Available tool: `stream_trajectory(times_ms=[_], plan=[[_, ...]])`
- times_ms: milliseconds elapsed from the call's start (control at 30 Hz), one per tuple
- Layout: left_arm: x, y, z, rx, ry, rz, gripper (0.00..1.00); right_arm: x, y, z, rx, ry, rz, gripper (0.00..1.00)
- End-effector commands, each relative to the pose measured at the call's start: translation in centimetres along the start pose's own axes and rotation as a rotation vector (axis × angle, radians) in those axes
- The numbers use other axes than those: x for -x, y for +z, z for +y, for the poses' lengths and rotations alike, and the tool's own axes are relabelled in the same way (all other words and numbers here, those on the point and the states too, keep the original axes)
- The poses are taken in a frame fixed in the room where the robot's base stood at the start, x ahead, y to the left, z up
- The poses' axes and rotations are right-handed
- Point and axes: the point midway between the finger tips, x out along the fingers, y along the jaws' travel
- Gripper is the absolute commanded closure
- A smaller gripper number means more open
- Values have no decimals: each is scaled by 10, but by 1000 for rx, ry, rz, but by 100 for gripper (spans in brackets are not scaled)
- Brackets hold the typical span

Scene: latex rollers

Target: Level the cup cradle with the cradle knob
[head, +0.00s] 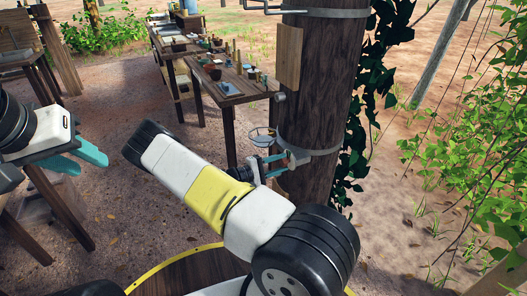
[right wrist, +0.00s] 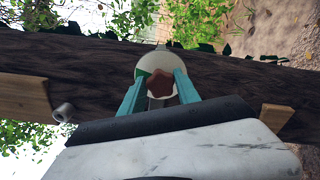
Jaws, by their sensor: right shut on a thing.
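In the head view my right gripper (head: 274,165) is at the trunk's lower metal band, and the knob is mostly hidden there. A pale round cup-like thing (right wrist: 158,58) shows behind the knob. I cannot tell the cradle's exact tilt. My left gripper (head: 80,160) is open and empty at far left.
The dark trunk (head: 322,85) carries metal bands, a wooden board (head: 288,57) and a small grey spout-like piece (right wrist: 64,112). A wooden workbench (head: 232,88) with small items stands behind. Leafy vines hang on the trunk's right. The ground between bench and left arm is clear.

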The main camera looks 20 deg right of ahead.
Motion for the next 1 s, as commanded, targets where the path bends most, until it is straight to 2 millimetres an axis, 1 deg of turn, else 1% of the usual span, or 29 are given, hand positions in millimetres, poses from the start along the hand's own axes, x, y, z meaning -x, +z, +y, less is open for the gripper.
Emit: stream_trajectory(times_ms=[100,300,500,733,1000], plan=[[0,0,0,0,0,0,64,1,-1,-1,-95,-1,3,100],[0,0,0,0,0,0,64,1,-1,-2,-229,-1,3,100],[0,0,0,0,0,0,64,1,-1,-2,-314,-1,3,100],[0,0,0,0,0,0,64,1,-1,-3,-358,-3,2,100],[0,0,0,0,0,0,64,1,-1,-3,-363,-3,2,100]])
